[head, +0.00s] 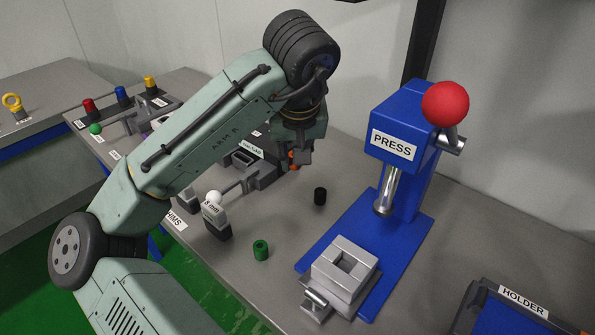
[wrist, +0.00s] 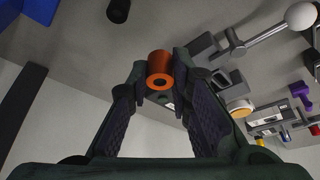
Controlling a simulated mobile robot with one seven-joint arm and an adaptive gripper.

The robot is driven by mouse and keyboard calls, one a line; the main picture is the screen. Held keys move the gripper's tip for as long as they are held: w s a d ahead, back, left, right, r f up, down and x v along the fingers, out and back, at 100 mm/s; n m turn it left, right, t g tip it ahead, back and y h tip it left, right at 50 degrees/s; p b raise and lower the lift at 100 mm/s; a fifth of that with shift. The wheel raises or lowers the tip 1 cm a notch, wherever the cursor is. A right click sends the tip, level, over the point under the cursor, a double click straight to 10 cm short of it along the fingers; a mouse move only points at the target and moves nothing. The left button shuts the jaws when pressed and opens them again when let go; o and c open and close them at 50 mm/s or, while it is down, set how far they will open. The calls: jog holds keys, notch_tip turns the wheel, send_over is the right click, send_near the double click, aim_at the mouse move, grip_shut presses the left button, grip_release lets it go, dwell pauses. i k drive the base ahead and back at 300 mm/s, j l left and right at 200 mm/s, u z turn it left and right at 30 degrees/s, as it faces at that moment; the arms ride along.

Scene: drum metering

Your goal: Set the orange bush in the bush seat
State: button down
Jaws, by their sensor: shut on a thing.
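The orange bush (wrist: 160,63) is a short cylinder with a hole through it. In the wrist view it sits between the two fingertips of my gripper (wrist: 159,78), which is shut on it. In the head view only a small part of the bush (head: 293,160) shows beside my gripper (head: 300,154), above the bench behind the black bush. No label reading bush seat can be read. A grey block (head: 335,283) with a square opening stands on the blue base of the press, to the right and nearer; I cannot tell whether it is the seat.
The blue press (head: 392,150) has a red-balled lever (head: 446,104). A green bush (head: 261,250) and a black bush (head: 320,196) stand on the bench. A white-knobbed lever fixture (head: 216,213) is left of them. A labelled holder (head: 523,301) lies at the lower right.

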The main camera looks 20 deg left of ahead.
aim_at(328, 288)
jog(key=k, duration=1.5)
